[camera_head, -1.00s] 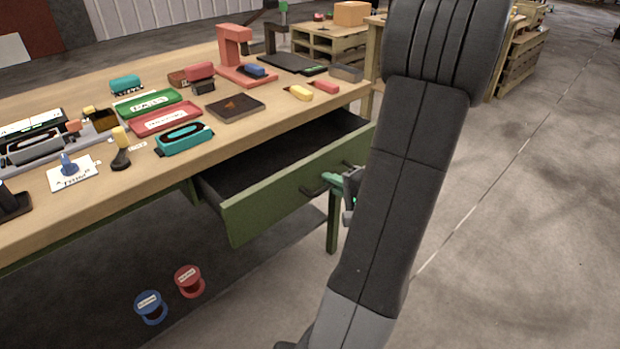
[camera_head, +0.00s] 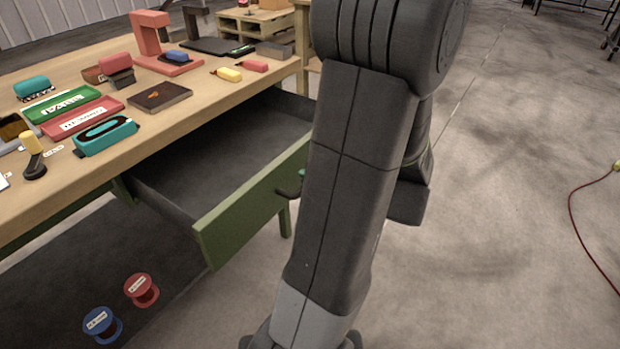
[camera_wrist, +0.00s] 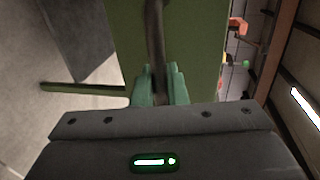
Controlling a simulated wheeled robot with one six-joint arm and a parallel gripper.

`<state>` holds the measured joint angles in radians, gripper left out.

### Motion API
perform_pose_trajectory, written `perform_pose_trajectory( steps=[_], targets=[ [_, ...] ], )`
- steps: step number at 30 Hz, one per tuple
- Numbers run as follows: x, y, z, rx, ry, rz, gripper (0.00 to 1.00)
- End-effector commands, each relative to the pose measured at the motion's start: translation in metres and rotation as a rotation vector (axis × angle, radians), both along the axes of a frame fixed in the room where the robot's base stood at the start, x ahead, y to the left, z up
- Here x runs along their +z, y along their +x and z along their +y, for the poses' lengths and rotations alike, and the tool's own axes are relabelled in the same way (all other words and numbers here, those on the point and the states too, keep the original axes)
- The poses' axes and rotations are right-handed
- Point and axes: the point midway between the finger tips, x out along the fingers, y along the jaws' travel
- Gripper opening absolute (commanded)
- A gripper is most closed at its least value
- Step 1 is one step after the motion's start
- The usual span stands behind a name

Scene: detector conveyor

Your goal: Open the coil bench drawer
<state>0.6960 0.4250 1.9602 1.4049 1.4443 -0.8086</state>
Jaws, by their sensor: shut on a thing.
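The green coil bench drawer (camera_head: 228,228) stands well pulled out from under the wooden bench (camera_head: 150,118). Its dark inside is visible and looks empty. A dark handle (camera_head: 287,193) sits on the drawer front; my arm hides part of the front and most of my gripper in the head view. In the wrist view, the teal fingers of my gripper (camera_wrist: 159,88) are shut around the dark handle bar (camera_wrist: 155,45), with the green drawer front (camera_wrist: 195,50) behind it.
A red spool (camera_head: 141,290) and a blue spool (camera_head: 102,325) stand on the dark floor area below the bench. Trays, a teal device (camera_head: 105,136) and a red stand (camera_head: 160,45) are on the bench top. Open floor lies to the right, with a red cable (camera_head: 575,215).

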Motion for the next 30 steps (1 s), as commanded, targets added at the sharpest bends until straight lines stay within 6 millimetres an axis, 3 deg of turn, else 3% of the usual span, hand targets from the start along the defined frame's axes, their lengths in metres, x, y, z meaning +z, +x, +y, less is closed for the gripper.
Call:
perform_pose_trajectory(
  steps=[2,3,5,17,30],
  targets=[
    [0.0,0.0,0.0,0.001,0.0,0.0,0.0],
    [0.0,0.0,0.0,0.001,0.0,0.0,0.2],
    [0.0,0.0,0.0,0.001,0.0,0.0,0.3],
    [0.002,-0.003,-0.005,-0.001,0.0,-0.002,0.3],
    [0.017,-0.045,-0.06,-0.004,0.0,-0.001,0.3]
  ],
)
